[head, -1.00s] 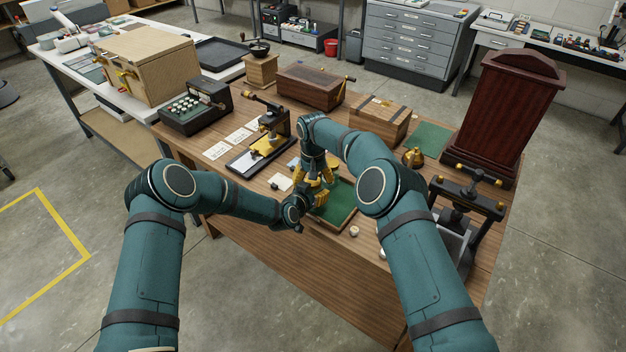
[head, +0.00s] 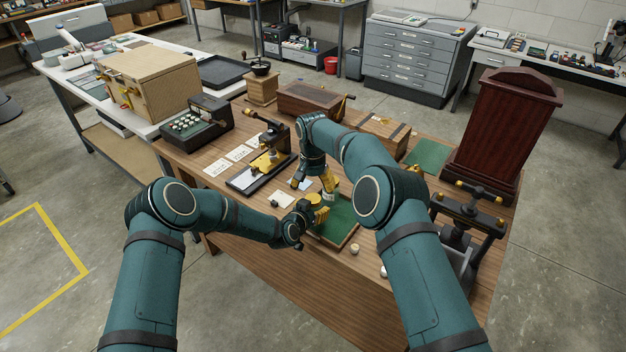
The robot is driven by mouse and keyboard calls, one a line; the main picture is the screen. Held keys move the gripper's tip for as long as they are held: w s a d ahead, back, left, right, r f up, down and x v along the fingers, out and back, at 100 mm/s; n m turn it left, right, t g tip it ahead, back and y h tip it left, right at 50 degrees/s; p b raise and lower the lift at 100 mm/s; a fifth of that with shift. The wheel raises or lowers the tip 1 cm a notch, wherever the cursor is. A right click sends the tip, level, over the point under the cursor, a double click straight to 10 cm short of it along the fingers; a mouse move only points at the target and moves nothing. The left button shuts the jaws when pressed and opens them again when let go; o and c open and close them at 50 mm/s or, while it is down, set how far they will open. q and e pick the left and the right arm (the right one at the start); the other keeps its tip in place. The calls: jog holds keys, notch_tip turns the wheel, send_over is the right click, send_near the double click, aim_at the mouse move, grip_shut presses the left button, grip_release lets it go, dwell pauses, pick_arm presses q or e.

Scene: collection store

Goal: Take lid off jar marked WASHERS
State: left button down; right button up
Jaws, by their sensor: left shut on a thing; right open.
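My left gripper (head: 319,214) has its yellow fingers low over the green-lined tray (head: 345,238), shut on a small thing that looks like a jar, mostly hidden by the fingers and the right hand. No WASHERS label can be read, and I cannot tell whether a lid is on it. My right gripper (head: 313,184) points down just behind and above the left one. Its yellow fingers are spread apart, with nothing seen held between them.
A small pale knob-like piece (head: 355,249) lies before the tray; another (head: 383,271) is by my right arm. A black press (head: 468,222) and dark red case (head: 505,130) stand right. A brass-and-black device (head: 270,155) stands left. The table's front left is clear.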

aim_at(313, 198)
jog(key=m, duration=0.2)
jog(key=r+m, duration=0.1)
jog(key=shift+r+m, duration=0.1)
jog(key=shift+m, duration=0.3)
jog(key=m, duration=0.2)
jog(key=r+m, duration=0.1)
jog(key=m, duration=0.2)
jog(key=shift+r, duration=0.15)
jog(key=shift+w+f, duration=0.1)
jog(key=shift+f, duration=3.8)
jog(key=c, duration=1.3)
jog(key=n, duration=1.3)
jog(key=shift+n, duration=0.3)
